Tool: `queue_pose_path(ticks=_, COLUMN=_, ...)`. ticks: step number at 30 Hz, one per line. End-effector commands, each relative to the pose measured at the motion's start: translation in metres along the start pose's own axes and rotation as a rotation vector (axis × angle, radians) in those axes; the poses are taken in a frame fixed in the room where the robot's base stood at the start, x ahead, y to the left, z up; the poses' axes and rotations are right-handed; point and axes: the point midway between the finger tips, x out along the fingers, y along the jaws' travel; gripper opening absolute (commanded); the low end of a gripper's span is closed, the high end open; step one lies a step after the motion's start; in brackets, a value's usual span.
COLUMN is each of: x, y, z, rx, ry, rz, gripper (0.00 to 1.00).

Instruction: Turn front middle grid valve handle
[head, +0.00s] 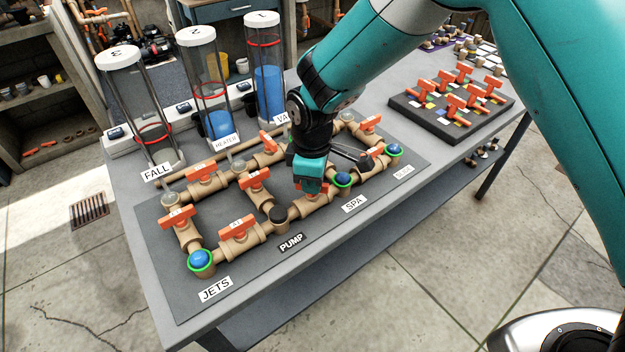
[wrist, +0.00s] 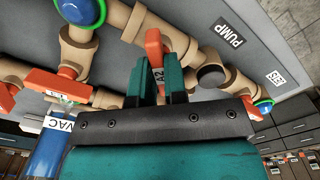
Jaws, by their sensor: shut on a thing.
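An orange valve handle marked A2 (wrist: 155,48) stands between the two fingers of my gripper (wrist: 162,78) in the wrist view. The gripper is shut on it. In the head view my gripper (head: 310,180) reaches down over the middle of the front pipe run, and the gripped handle is mostly hidden beneath it. The tan pipe (head: 325,197) under the handle runs between the black cap (head: 278,214) and a blue cap in a green ring (head: 342,180). I cannot tell the handle's exact angle in the head view.
Other orange handles stand close by, such as one (head: 240,229) on the front left and one (head: 254,180) behind. Clear cylinders (head: 207,80) stand behind the grid. A black tray of orange handles (head: 450,110) lies at the right. The table's front edge is clear.

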Motion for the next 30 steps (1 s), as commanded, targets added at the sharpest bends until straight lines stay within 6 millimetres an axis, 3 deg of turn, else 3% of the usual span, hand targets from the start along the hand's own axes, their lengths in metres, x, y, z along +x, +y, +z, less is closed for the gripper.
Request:
queue_pose_path(ticks=18, x=-0.0008, y=0.0007, z=0.0001, rx=0.553, ry=0.0, rz=0.002, gripper=0.0)
queue_pose_path(ticks=30, x=-0.0013, y=0.001, z=0.0, rx=0.743, ry=0.002, rz=0.002, gripper=0.0)
